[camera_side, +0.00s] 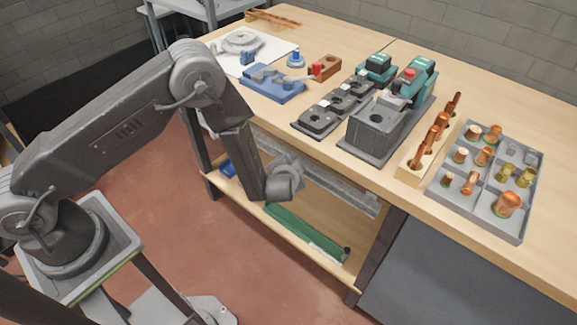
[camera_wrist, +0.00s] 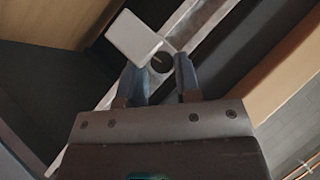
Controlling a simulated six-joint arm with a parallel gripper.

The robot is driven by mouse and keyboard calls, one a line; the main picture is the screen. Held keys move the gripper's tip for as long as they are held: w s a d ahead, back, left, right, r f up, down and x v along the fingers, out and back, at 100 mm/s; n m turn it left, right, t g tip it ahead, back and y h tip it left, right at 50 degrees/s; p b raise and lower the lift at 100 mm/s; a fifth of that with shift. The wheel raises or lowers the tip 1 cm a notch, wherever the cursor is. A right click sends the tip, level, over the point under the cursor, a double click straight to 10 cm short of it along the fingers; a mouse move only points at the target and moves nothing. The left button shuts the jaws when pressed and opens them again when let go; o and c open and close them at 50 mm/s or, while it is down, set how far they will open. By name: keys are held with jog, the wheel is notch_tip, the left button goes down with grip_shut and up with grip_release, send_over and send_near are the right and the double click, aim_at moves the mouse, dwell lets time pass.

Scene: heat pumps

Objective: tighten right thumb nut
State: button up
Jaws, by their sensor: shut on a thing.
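In the wrist view my gripper (camera_wrist: 158,66) has its two fingers on either side of a small dark round piece (camera_wrist: 162,62). This piece looks like the thumb nut, and the fingers are shut on it. A pale square plate (camera_wrist: 137,37) sits right beside it and partly covers the left finger. A long light metal rail (camera_wrist: 196,22) runs behind. In the side view my wrist is in front of the bench's front edge, just below the top, near the grey rail (camera_side: 335,190). The fingers and the nut are hidden there.
The wooden bench top (camera_side: 460,95) carries a grey parts tray (camera_side: 515,232), a wooden rack (camera_side: 412,165) of copper pieces, a grey block fixture (camera_side: 372,135) and a blue fixture (camera_side: 270,85). A lower shelf (camera_side: 325,225) holds a green bar (camera_side: 300,230). Open floor lies in front.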

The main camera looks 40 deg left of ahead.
jog(key=o, duration=0.6)
jog(key=shift+a+f, duration=0.25)
jog(key=shift+a, duration=0.25)
jog(key=shift+v, duration=2.55)
jog(key=shift+w+d+r, duration=0.1)
